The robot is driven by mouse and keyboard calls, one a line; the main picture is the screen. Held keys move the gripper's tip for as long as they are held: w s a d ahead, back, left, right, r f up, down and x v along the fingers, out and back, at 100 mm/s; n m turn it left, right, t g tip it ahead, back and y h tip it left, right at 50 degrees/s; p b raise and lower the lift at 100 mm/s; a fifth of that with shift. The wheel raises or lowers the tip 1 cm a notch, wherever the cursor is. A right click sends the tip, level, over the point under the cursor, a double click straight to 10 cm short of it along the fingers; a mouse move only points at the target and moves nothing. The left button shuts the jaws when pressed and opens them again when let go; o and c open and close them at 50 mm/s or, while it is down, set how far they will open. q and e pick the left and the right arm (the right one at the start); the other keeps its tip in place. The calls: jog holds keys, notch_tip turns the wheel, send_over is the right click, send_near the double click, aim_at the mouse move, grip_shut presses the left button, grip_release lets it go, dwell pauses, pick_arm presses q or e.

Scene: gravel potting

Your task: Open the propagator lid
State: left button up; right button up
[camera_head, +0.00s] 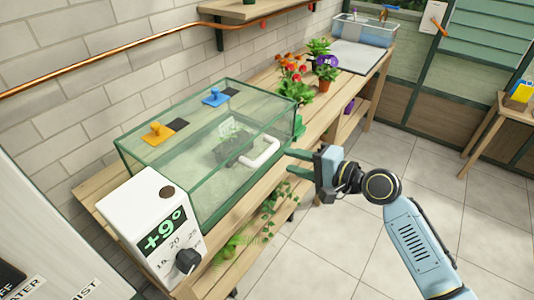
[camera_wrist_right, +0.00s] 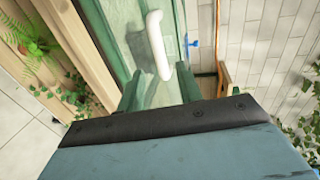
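The propagator (camera_head: 205,205) is a clear glass box with a green frame on the wooden bench. Its glass lid (camera_head: 190,105) lies shut on top. A white bar handle (camera_head: 264,152) sits at the lid's front edge; it also shows in the right wrist view (camera_wrist_right: 157,42). My right gripper (camera_head: 290,162) is open and empty, just right of the handle and apart from it, its green fingers pointing at it. In the right wrist view the handle lies ahead, between the lines of the two fingers (camera_wrist_right: 158,88). My left gripper is not in view.
A white control box (camera_head: 150,215) with a +9° display and dark knob stands at the propagator's near left end. Orange (camera_head: 157,133) and blue (camera_head: 215,97) vents sit on the lid. Potted flowers (camera_head: 292,80) stand beyond it. The floor in front of the bench is clear.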

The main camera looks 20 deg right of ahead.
aim_at(270, 155)
jog(key=x, duration=0.8)
jog(key=shift+w+a, duration=0.15)
jog(key=shift+w, duration=0.1)
grip_shut()
